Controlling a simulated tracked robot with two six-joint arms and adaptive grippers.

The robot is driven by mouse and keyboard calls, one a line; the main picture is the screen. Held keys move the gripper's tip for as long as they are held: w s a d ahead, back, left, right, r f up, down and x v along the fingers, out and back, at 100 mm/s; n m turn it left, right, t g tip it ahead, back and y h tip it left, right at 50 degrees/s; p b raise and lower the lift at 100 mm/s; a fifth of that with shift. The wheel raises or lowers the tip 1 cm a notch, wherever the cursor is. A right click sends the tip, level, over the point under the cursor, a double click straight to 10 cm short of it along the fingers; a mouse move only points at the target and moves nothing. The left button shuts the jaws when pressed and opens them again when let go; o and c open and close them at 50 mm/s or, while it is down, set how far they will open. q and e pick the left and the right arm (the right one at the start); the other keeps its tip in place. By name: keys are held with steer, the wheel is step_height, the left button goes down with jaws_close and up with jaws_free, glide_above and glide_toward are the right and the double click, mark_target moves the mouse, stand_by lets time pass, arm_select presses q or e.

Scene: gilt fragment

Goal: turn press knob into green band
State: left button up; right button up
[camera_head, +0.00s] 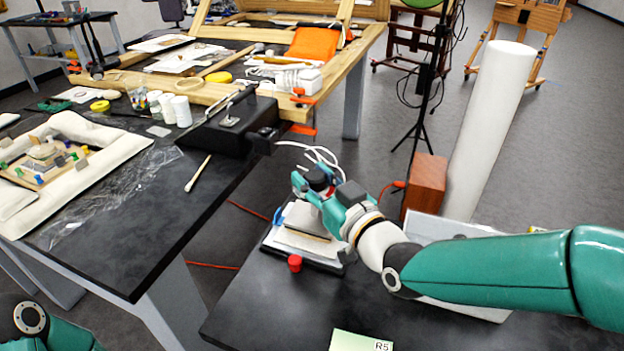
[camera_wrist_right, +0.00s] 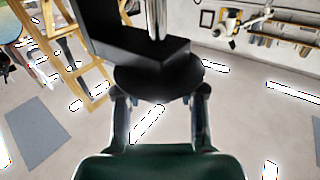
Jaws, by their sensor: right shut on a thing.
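The press (camera_head: 300,238) stands on the near dark bench, with a pale block or pad on its dark base. In the right wrist view, its knob (camera_wrist_right: 152,82) is a dark round disc under a black arm with a metal screw. My right gripper (camera_head: 314,184) is at the top of the press, and the wrist view shows its two fingers (camera_wrist_right: 158,100) on either side of the knob, shut on it. I cannot make out a green band in either view. My left gripper is out of view; only part of my left arm shows at the lower left.
A red knob or cap (camera_head: 295,262) is at the press's front edge. A pale tray (camera_head: 440,228) lies behind and under my right arm. A green card (camera_head: 360,341) lies at the bench front. Another dark table (camera_head: 120,230) is at left. Bench left of the card is clear.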

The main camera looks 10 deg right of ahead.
mark_target(313, 174)
steer(key=shift+a+m+t+h+b, duration=0.15)
steer(key=shift+m+t+h+b, duration=0.3)
steer(key=shift+m+h, duration=0.8)
steer(key=m+h, duration=0.1)
steer(key=h, duration=0.3)
steer(key=shift+m, duration=0.35)
steer(key=m+g+h+p, duration=0.1)
steer(key=m+h, duration=0.1)
steer(key=h, duration=0.2)
steer(key=m+g+h+p, duration=0.1)
steer(key=m+h+p, duration=0.1)
steer(key=m+h, duration=0.1)
steer(key=shift+r+m+h, duration=0.15)
steer(key=shift+m+h, duration=0.15)
steer(key=shift+h, duration=0.45)
steer(key=m+g+h+p, duration=0.3)
steer(key=m+g+h, duration=0.1)
steer(key=g+h, duration=0.1)
steer(key=shift+m+h, duration=0.3)
steer(key=shift+m, duration=0.1)
steer(key=shift+g, duration=0.25)
steer(key=o, duration=1.2)
steer(key=shift+c, duration=0.2)
step_height(313, 174, up, 10)
steer(key=shift+f, duration=0.15)
